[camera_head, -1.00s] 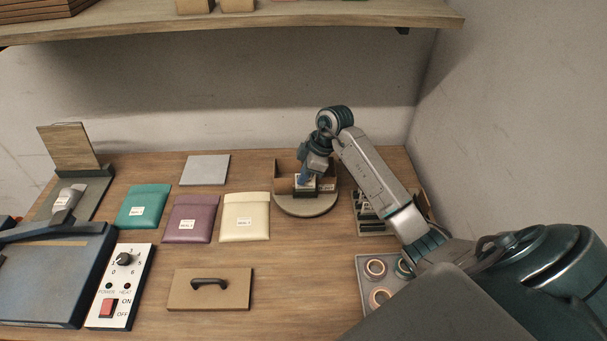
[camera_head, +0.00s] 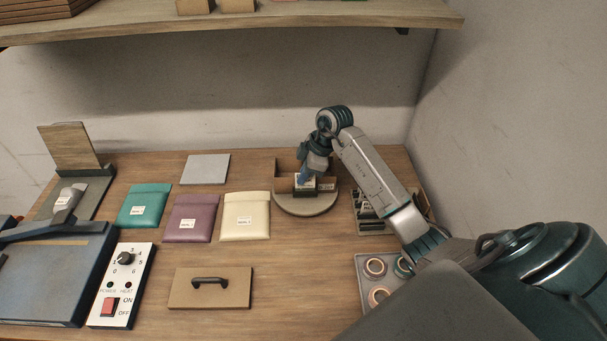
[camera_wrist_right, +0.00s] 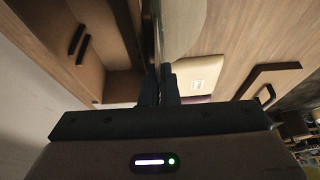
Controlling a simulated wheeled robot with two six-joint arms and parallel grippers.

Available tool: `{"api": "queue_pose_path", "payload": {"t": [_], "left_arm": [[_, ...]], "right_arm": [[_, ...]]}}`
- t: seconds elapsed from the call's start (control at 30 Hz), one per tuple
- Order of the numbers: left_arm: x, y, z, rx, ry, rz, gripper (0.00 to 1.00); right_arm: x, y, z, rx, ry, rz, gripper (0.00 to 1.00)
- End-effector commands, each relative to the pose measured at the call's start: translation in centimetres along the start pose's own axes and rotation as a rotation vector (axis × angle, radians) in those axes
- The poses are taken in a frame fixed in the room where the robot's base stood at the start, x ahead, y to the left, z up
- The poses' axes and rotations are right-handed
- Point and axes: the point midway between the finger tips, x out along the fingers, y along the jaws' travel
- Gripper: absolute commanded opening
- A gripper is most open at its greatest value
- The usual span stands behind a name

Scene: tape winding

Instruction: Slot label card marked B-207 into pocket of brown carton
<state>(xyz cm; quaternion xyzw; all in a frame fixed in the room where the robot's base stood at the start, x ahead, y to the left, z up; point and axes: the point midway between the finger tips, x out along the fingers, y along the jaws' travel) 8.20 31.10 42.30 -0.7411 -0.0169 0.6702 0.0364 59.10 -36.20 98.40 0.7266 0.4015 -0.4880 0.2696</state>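The brown carton (camera_head: 287,184) stands open on a round grey turntable (camera_head: 307,208) at the back of the table. A small pale label card (camera_head: 308,182) shows at its front, at the fingertips of my right gripper (camera_head: 303,179); its print is too small to read. In the right wrist view the fingers of that gripper (camera_wrist_right: 159,82) are nearly together, with a thin strip edge-on between them. Brown carton walls (camera_wrist_right: 92,75) fill the left of that view. The pocket is hidden, so I cannot tell whether the card is in it. My left gripper is not in view.
Teal (camera_head: 145,204), purple (camera_head: 190,212) and cream (camera_head: 245,208) pouches lie left of the turntable. A grey tray (camera_head: 366,285) with rings and a dark rack (camera_head: 371,220) stand right, under my right arm. A handled brown board (camera_head: 190,289) lies in front.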

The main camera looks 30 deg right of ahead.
Motion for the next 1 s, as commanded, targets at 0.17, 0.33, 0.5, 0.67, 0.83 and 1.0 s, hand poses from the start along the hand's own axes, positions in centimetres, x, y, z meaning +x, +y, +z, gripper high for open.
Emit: {"api": "queue_pose_path", "payload": {"t": [0.17,0.33,0.5,0.67,0.83,1.0], "left_arm": [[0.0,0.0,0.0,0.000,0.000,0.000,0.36],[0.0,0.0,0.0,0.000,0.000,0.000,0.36],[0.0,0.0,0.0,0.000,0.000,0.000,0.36],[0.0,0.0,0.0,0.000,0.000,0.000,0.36],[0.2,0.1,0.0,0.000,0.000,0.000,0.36],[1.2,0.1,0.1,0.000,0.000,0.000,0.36]], "right_arm": [[0.0,0.0,0.0,0.000,0.000,0.000,0.17],[0.0,0.0,0.0,0.000,0.000,0.001,0.27],[0.0,0.0,0.0,0.000,0.000,0.001,0.27],[0.0,0.1,0.0,0.001,0.000,0.001,0.27],[-0.4,0.1,0.1,0.000,0.000,0.003,0.27],[-2.8,0.1,0.1,-0.002,-0.001,0.007,0.27]]}}
